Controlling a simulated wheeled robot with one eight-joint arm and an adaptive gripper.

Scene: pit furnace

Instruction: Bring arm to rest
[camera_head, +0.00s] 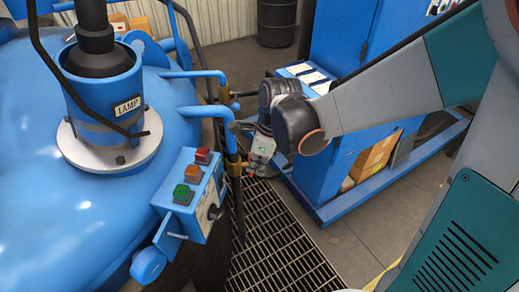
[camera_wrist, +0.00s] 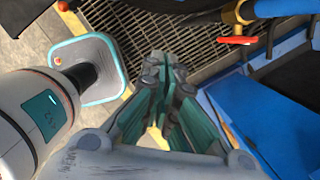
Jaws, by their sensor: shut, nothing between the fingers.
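My gripper (camera_head: 258,162) hangs at the end of my arm, between the furnace's blue pipes and the blue cabinet (camera_head: 345,160). In the head view it is small and partly hidden by my wrist. In the wrist view my gripper (camera_wrist: 163,68) shows its teal-sided fingers brought together, with nothing held between them. My arm reaches in from the right of the head view, bent at the wrist.
The blue furnace (camera_head: 60,200), with its lamp housing (camera_head: 105,100) and button box (camera_head: 192,195), fills the left. Floor grating (camera_head: 265,240) lies below my gripper. A red valve handle (camera_wrist: 238,40) is in the wrist view. A dark barrel (camera_head: 277,22) stands behind.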

